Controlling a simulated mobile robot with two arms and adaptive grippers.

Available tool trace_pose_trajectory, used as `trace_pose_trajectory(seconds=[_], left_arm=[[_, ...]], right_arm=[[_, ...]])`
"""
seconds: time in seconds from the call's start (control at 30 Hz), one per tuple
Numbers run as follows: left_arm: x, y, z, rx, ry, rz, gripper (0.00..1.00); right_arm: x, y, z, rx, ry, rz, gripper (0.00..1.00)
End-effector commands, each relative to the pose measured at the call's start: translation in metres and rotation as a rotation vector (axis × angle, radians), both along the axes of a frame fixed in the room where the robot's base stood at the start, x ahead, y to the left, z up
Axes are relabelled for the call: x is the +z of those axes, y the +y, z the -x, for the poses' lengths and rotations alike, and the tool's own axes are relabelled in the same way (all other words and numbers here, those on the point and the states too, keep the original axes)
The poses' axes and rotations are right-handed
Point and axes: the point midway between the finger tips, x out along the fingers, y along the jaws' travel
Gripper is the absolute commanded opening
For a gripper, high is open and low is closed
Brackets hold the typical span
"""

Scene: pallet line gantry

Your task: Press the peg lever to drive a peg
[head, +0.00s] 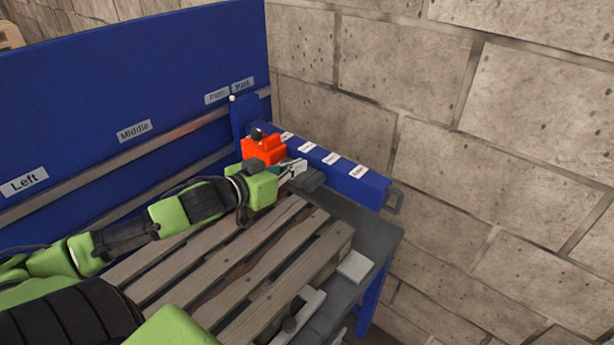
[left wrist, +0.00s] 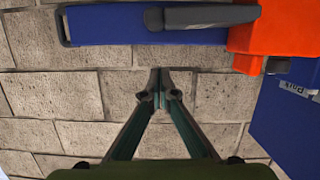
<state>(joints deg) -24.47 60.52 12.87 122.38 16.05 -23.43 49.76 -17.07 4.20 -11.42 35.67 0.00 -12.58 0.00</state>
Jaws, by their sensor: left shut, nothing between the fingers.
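The orange-red head (head: 262,148) sits on a blue beam (head: 350,180) against the wall, with a black knob on top. A dark grey bar (head: 312,180), which looks like the peg lever, sticks out beside my left gripper (head: 298,166). In the left wrist view the grey bar (left wrist: 210,17) runs along the blue beam (left wrist: 105,24) from the orange head (left wrist: 275,28). My left gripper (left wrist: 160,85) is shut and empty, its fingertips together and appearing below the bar in that view. I cannot tell whether they touch it. My right gripper is not in view.
A slatted wooden pallet (head: 250,265) lies on the grey table (head: 375,240) below my left arm. A pale block (head: 354,266) and a grey bracket (head: 300,312) are at its near right. A blue panel (head: 120,80) labelled Left and Middle stands behind. A stone-block wall (head: 470,150) closes the right.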

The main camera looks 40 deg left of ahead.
Motion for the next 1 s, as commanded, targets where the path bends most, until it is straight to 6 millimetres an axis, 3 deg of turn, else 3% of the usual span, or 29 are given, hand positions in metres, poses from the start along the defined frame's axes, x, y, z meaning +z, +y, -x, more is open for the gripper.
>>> trace_pose_trajectory(seconds=[0.4,0.63,1.0], left_arm=[[-0.009,-0.004,-0.036,0.000,-0.001,-0.001,0.00],[-0.041,-0.006,-0.034,0.001,0.001,0.000,0.00],[-0.048,-0.007,-0.034,-0.001,0.000,-0.002,0.00]], right_arm=[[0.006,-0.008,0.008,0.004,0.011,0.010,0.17],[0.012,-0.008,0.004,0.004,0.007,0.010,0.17],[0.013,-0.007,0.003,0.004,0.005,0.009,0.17]])
